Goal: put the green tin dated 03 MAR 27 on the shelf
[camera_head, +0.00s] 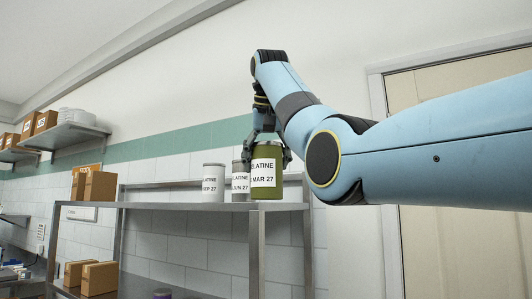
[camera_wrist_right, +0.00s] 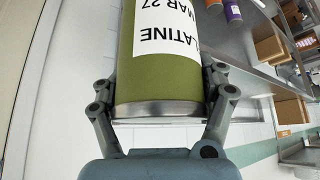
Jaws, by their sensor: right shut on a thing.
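The green tin (camera_head: 263,192) has a white label reading "…ELATINE" and "…MAR 27"; the day is cut off. My right gripper (camera_head: 268,152) reaches down from above and is shut on its upper part. The tin is upright at the front edge of the metal shelf (camera_head: 170,206); I cannot tell whether its base touches the shelf. In the right wrist view the same tin (camera_wrist_right: 165,79) appears upside down, with its silver rim between the fingers (camera_wrist_right: 161,92). My left gripper is not in view.
Two grey tins, one marked SEP 27 (camera_head: 213,170) and one JUN 27 (camera_head: 239,168), stand left of the green tin. Brown boxes (camera_head: 100,187) stand at the shelf's left end. More boxes (camera_head: 98,278) sit on the level below. Shelf room is clear between boxes and tins.

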